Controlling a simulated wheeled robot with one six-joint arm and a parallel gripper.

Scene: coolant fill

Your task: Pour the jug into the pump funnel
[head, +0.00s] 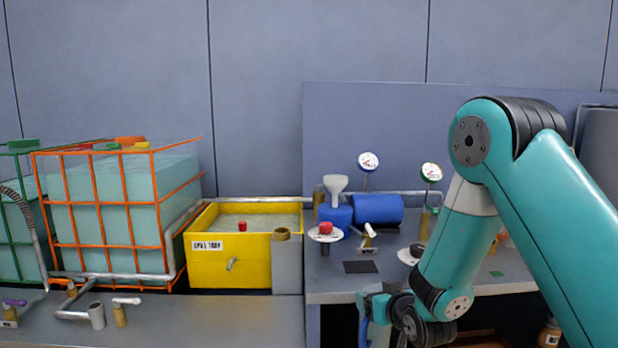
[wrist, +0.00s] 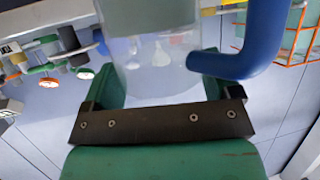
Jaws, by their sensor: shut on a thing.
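The jug (wrist: 150,45) is clear with a thick blue handle (wrist: 262,40). It fills the upper middle of the wrist view, and my gripper (wrist: 165,92) is shut on it, a green jaw on each side. In the head view my gripper (head: 375,303) is low, in front of the bench edge. A strip of blue, perhaps the jug's handle, shows below it; most of the jug is hidden there. The white pump funnel (head: 335,186) stands upright above the blue pump (head: 376,210), behind and above my gripper. A pale funnel-like shape shows through the jug's wall in the wrist view.
A red knob (head: 326,228), a lever valve (head: 367,236) and two gauges (head: 368,161) (head: 431,172) stand around the pump. A yellow tank (head: 230,274) is left of the bench. An orange-caged tote (head: 105,215) stands further left. A dark pad (head: 360,267) lies on the bench.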

